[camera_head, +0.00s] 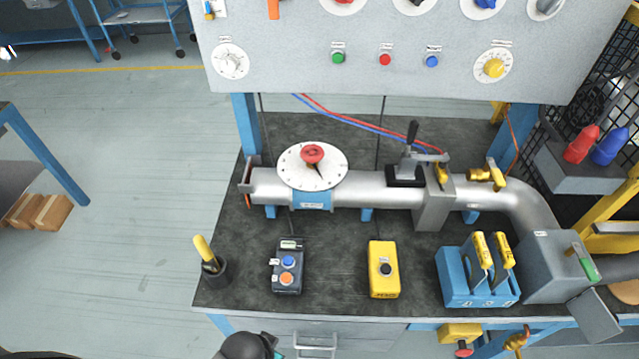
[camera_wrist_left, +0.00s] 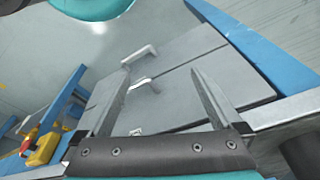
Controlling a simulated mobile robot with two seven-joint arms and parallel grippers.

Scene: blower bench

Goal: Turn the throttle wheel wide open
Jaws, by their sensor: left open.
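A red wheel (camera_head: 312,154) with a dark pointer sits at the middle of a round white dial (camera_head: 296,172) on top of the grey pipe (camera_head: 382,193). It is likely the throttle wheel. The pointer is toward the front, slightly right; I cannot read the dial marks. Part of my left arm shows at the bottom edge of the head view, in front of the bench, well away from the wheel. In the left wrist view my left gripper (camera_wrist_left: 155,82) is open and empty, facing grey drawers (camera_wrist_left: 185,75) with handles. My right gripper is not in view.
A dark lever (camera_head: 410,140) stands on the pipe right of the dial. A panel (camera_head: 290,75) rises behind.

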